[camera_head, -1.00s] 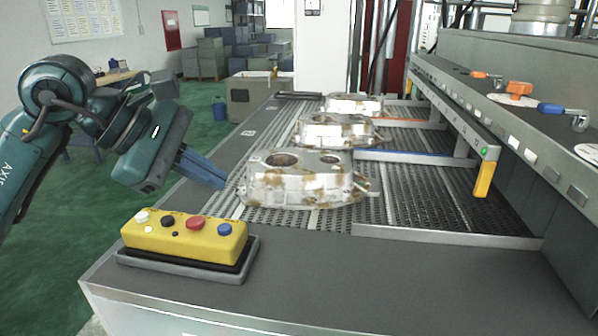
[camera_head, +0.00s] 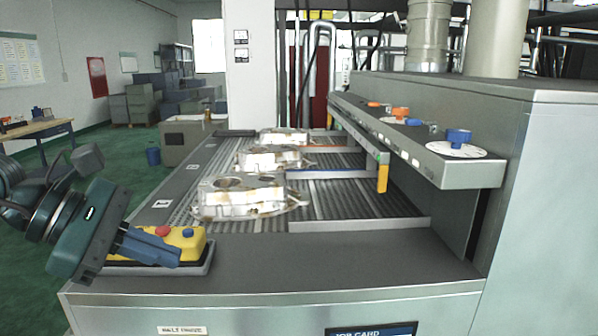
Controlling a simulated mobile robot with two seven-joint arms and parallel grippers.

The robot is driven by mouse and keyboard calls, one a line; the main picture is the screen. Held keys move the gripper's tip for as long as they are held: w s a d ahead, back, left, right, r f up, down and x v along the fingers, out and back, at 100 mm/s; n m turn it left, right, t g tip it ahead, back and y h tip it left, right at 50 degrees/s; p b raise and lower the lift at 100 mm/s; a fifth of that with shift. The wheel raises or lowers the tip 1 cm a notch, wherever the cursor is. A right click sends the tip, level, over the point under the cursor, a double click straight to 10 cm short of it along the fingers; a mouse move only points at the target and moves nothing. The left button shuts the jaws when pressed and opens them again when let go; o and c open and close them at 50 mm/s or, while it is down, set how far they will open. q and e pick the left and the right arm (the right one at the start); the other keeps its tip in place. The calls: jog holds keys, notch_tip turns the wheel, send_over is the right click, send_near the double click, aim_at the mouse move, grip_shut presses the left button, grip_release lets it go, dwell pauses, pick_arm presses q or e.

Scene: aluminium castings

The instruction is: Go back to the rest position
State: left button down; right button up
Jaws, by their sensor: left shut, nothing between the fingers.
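My left gripper (camera_head: 150,249) comes in from the left edge, with its blue fingers together and nothing between them. In the picture it overlaps the left part of the yellow button box (camera_head: 192,247), hiding some of its buttons; I cannot tell how far apart they are. A red and a blue button show on the box. Several aluminium castings lie in a row on the conveyor; the nearest casting (camera_head: 240,198) is behind the button box, clear of the gripper. My right gripper is not in view.
The machine's front ledge (camera_head: 340,262) is bare to the right of the button box. A yellow-ended bar (camera_head: 382,178) stands over the belt. A desk (camera_head: 35,130) stands at far left; green floor is free there.

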pick_arm(q)
jog(key=s+d+f+n+g+h, duration=0.1)
jog(key=d+f+n+g+h, duration=0.15)
jog(key=d+n+h, duration=0.5)
jog(key=w+a+f+n+t+y, duration=0.1)
jog(key=w+f+n+t+y, duration=0.1)
jog(key=f+n+t, duration=0.5)
jog(key=w+a+f+n+t+y+p, duration=0.1)
jog(key=n+t, duration=0.3)
jog(key=n, duration=0.7)
jog(key=w+a+f+n+t+y, duration=0.2)
jog(key=f+n+t, duration=0.3)
jog(key=n, duration=0.4)
jog(key=s+a+f+n+y, duration=0.1)
jog(key=s+f+n+y, duration=0.2)
jog(key=f+n+y, duration=0.6)
jog(key=s+f+n+g, duration=0.7)
jog(key=s+f, duration=0.4)
jog(key=f, duration=0.5)
jog(key=shift+s+d+n, duration=0.2)
jog(key=shift+d+n, duration=0.15)
jog(key=shift+n, duration=0.3)
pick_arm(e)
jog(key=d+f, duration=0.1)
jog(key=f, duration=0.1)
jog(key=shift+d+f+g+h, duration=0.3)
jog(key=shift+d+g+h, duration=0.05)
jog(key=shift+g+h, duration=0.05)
